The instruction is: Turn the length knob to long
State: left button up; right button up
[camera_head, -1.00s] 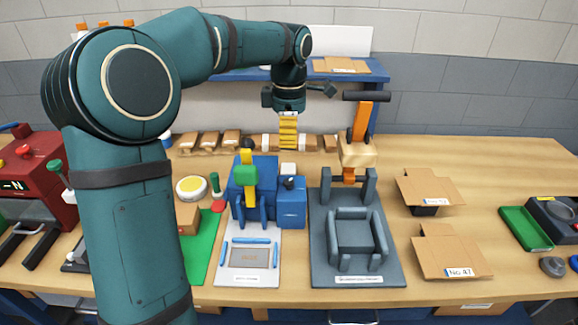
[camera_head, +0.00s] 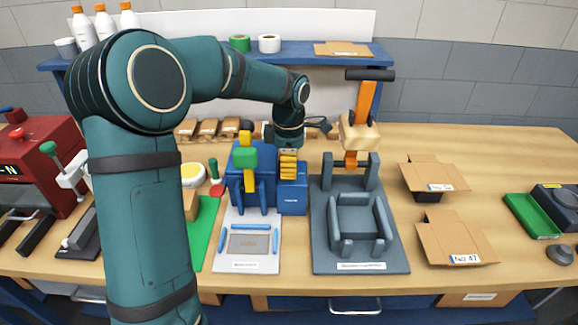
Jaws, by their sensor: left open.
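My left gripper (camera_head: 288,166) hangs with its yellow fingers pointing down over the small blue box (camera_head: 292,201) at the right of the blue machine (camera_head: 247,188). It is open. The black knob on top of this box does not show now; the gripper covers that spot. I cannot tell whether the fingers are around the knob or touching it, and I cannot read its setting. A green and yellow part (camera_head: 245,158) stands on the machine, just left of the fingers. My right gripper is out of view.
A grey press (camera_head: 358,230) with an orange lever (camera_head: 365,103) stands close right of the gripper. Cardboard boxes (camera_head: 456,241) lie farther right. A red machine (camera_head: 38,160) is at far left. My left arm hides part of the bench. The bench between boxes and green tray (camera_head: 531,215) is clear.

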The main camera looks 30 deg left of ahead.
pick_arm(q)
jog(key=shift+f, duration=0.1)
jog(key=shift+c, duration=0.4)
grip_shut()
jog(key=shift+m+p, duration=0.7)
jog(key=shift+m, duration=0.3)
jog(key=shift+m+p, duration=0.5)
jog(key=shift+m, duration=0.8)
jog(key=shift+o, duration=0.4)
grip_release()
notch_tip(320, 180, up, 12)
